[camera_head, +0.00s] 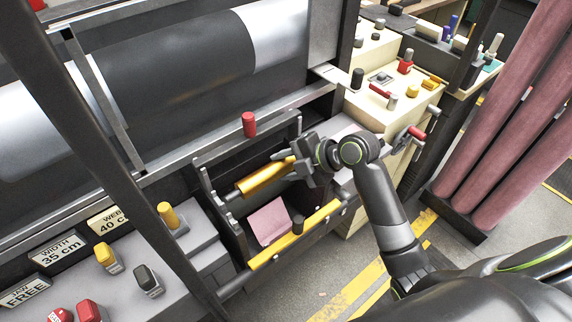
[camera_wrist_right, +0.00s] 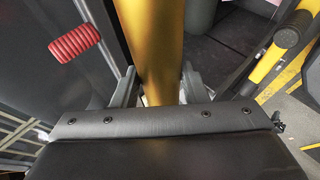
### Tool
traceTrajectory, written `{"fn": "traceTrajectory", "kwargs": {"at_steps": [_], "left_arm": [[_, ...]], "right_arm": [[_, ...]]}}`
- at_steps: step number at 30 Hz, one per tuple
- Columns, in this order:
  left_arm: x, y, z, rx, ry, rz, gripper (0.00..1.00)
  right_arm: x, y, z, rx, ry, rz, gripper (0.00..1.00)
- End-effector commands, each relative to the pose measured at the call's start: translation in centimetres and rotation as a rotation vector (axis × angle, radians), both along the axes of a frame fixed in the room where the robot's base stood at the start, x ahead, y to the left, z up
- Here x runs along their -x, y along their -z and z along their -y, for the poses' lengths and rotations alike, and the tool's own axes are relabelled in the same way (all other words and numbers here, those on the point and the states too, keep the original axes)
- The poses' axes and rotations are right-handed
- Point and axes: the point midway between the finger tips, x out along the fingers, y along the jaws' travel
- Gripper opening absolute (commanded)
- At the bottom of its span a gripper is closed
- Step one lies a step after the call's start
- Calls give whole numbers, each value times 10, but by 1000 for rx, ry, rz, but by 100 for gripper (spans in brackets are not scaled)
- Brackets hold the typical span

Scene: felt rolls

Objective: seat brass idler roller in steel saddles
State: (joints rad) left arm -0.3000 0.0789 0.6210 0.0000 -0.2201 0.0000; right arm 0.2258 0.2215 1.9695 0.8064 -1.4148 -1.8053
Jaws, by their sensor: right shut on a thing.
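The brass idler roller (camera_head: 262,178) is a golden cylinder lying slantwise over a dark open frame. My right gripper (camera_head: 294,163) is shut on it near its right end. In the right wrist view the roller (camera_wrist_right: 150,45) runs up between the two fingers (camera_wrist_right: 158,88). The roller's left end has a dark journal near the left steel saddle plate (camera_head: 207,186). The right saddle plate (camera_head: 297,124) stands behind the gripper. I cannot tell whether either end touches a saddle; the gripper hides the right end. My left gripper is not in view.
Pink felt (camera_head: 269,220) lies below the roller. A red handle (camera_head: 249,124) stands behind; it also shows in the right wrist view (camera_wrist_right: 75,42). A cream control cabinet (camera_head: 388,115) stands at right.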

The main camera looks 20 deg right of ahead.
Motion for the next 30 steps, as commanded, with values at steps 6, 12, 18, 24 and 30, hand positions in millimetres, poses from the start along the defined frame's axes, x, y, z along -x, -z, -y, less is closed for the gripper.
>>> {"fn": "traceTrajectory", "kwargs": {"at_steps": [6,12,18,24,30], "left_arm": [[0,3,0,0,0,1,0],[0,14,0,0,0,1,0],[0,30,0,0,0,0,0],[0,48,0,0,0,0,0],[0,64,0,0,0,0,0]], "right_arm": [[0,-1,0,-4,0,5,8],[0,11,0,-4,1,4,8],[0,30,0,-4,1,4,8],[0,49,0,-5,1,4,8],[0,67,0,-5,1,4,8]]}}
